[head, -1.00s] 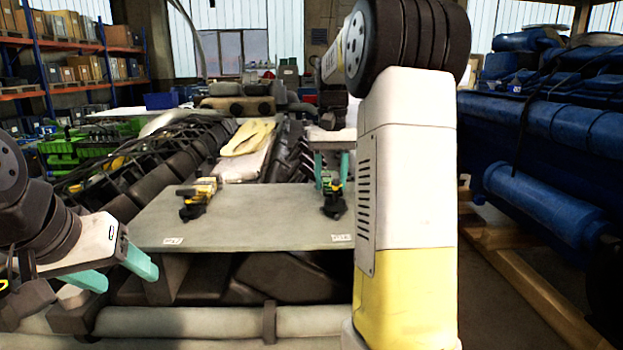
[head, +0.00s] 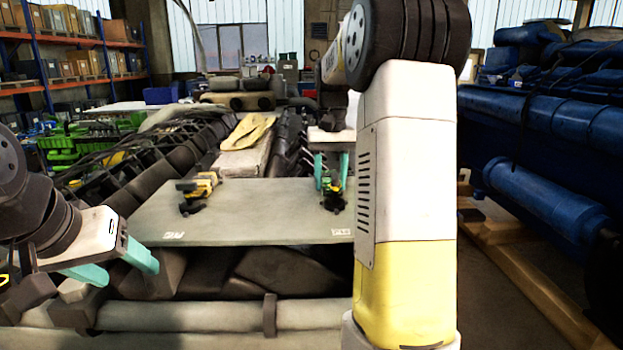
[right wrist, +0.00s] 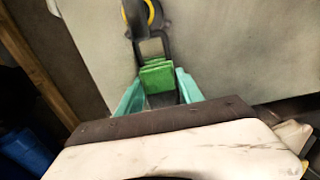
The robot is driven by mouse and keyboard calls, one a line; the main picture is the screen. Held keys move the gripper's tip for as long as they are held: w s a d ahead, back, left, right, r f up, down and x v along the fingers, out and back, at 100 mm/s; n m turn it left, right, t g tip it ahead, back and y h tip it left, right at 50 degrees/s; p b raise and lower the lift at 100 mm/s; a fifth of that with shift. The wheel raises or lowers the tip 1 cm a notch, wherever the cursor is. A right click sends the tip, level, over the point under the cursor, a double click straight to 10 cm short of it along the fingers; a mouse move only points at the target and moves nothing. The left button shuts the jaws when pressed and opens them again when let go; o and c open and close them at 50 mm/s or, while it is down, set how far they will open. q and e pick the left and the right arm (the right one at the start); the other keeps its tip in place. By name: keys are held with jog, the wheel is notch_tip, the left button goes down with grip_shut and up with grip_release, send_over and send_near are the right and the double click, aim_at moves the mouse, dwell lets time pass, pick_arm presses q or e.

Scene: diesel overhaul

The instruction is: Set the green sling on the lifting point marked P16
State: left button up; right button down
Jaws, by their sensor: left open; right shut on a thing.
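My right gripper (head: 331,172) is shut on the green sling (right wrist: 157,76), whose folded green end shows between the teal fingers in the right wrist view. Just beyond the sling is a black and yellow lifting fitting (right wrist: 138,20). In the head view this fitting (head: 333,203) stands near the right front corner of the grey plate (head: 255,215), directly below the right gripper. I cannot tell whether sling and fitting touch. A white tag (head: 341,232) is in front of it, too small to read surely. My left gripper (head: 125,268) is open and empty, left of the plate.
A second black and yellow fitting (head: 197,192) stands on the plate's left, with its own tag (head: 173,236). A yellow sling-like piece (head: 248,131) lies behind the plate. A blue engine (head: 550,190) stands at the right. The plate's middle is clear.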

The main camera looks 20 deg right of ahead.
jog(key=c, duration=0.7)
grip_release()
jog(key=shift+r, duration=3.9)
